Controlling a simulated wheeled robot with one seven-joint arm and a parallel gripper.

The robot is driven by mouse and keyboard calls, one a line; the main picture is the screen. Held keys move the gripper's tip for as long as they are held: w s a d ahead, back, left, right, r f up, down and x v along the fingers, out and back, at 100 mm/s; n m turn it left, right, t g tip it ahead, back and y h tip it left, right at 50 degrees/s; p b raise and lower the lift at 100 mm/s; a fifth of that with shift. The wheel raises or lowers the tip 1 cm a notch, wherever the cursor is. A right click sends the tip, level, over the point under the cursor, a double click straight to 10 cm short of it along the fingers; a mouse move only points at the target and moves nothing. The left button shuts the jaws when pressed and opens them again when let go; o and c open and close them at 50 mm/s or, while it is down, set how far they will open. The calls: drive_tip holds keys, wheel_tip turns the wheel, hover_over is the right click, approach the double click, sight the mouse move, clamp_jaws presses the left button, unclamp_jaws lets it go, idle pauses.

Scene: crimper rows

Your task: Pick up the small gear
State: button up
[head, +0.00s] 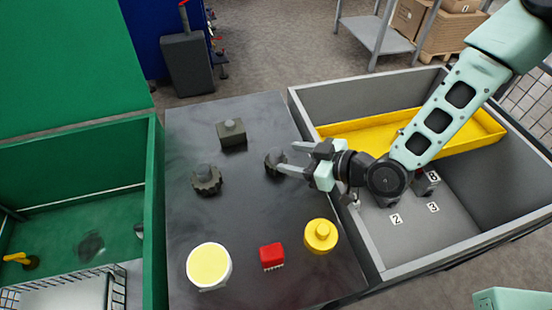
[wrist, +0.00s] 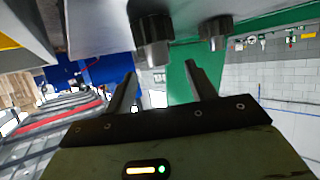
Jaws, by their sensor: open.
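The small gear (head: 274,161) is dark and stands on the dark tabletop, right of the larger dark gear (head: 206,180). My gripper (head: 287,158) reaches in from the right, open and empty, with its fingertips close to the small gear. In the wrist view, which is turned upside down, the small gear (wrist: 153,40) appears near and just above the gap between the two fingers (wrist: 160,68). The larger gear (wrist: 215,32) shows farther off to its right. I cannot tell whether a finger touches the small gear.
On the table (head: 215,120) are a dark studded block (head: 231,133), a red block (head: 271,257), a yellow cylinder (head: 320,236) and a white-and-yellow cylinder (head: 208,266). A grey bin (head: 365,245) with a yellow tray (head: 375,128) stands right; a green-walled bin (head: 153,210) stands left.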

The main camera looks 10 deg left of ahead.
sight(276, 152)
drive_tip(key=shift+p+x, duration=0.9)
drive_tip(key=shift+x, duration=2.05)
drive_tip(key=shift+w+r, duration=0.1)
drive_tip(key=shift+w, duration=0.05)
clamp_jaws()
